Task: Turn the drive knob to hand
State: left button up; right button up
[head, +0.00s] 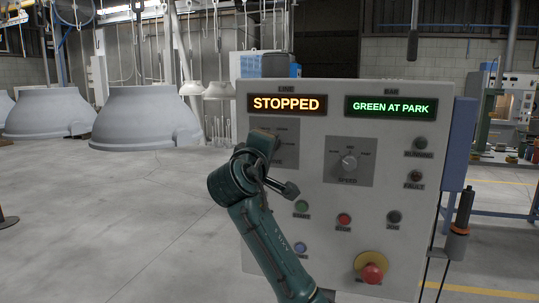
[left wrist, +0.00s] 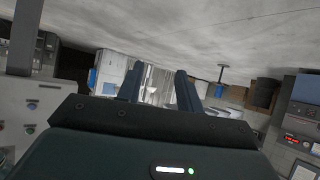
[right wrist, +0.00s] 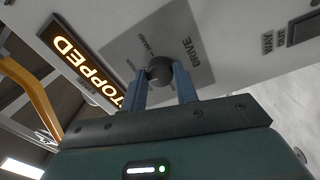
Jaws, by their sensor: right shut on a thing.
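The drive knob (right wrist: 160,69) is a round dark knob on a grey plate marked DRIVE (right wrist: 190,48) in the right wrist view. My right gripper (right wrist: 160,82) is shut on it, one blue finger on each side. The pointer and the small position words are too unclear to read the setting. In the head view my right arm and gripper cover the knob, and only part of its drive plate (head: 287,135) shows on the control panel (head: 325,215). My left gripper (left wrist: 159,75) is open and empty, away from the panel face; it is outside the head view.
The panel displays read STOPPED (head: 287,104) and GREEN AT PARK (head: 391,107). A speed knob (head: 349,161), several buttons and a red emergency stop (head: 372,272) sit nearby.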

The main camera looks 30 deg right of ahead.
pick_arm(q)
jog(key=shift+w+d+f+n+t+h+b, duration=0.15)
jog(key=shift+f+b, duration=0.3)
jog(key=shift+b, duration=0.6)
jog(key=shift+d+f+n+t+h+b, duration=0.1)
jog(key=shift+d+f+b, duration=0.3)
jog(key=shift+b, duration=0.6)
jog(key=shift+w+d+f+n+t+h+b, duration=0.15)
jog(key=shift+f+b, duration=0.4)
jog(key=shift+b, duration=0.5)
pick_arm(e)
jog(key=shift+w+a+f+m+g, duration=0.1)
jog(key=shift+m+g, duration=0.2)
jog(key=shift+m, duration=4.05)
jog(key=shift+f+m+g, duration=0.1)
jog(key=shift+m+g, duration=0.2)
jog(key=shift+m, duration=4.05)
pick_arm(q)
jog(key=shift+s, duration=0.1)
pick_arm(e)
jog(key=shift+r, duration=0.1)
jog(key=o, duration=1)
jog(key=shift+r, duration=0.1)
jog(key=shift+c, duration=0.2)
pick_arm(q)
jog(key=shift+f+b, duration=0.55)
jog(key=shift+b, duration=0.55)
pick_arm(e)
jog(key=v, duration=1.3)
jog(key=shift+a, duration=0.1)
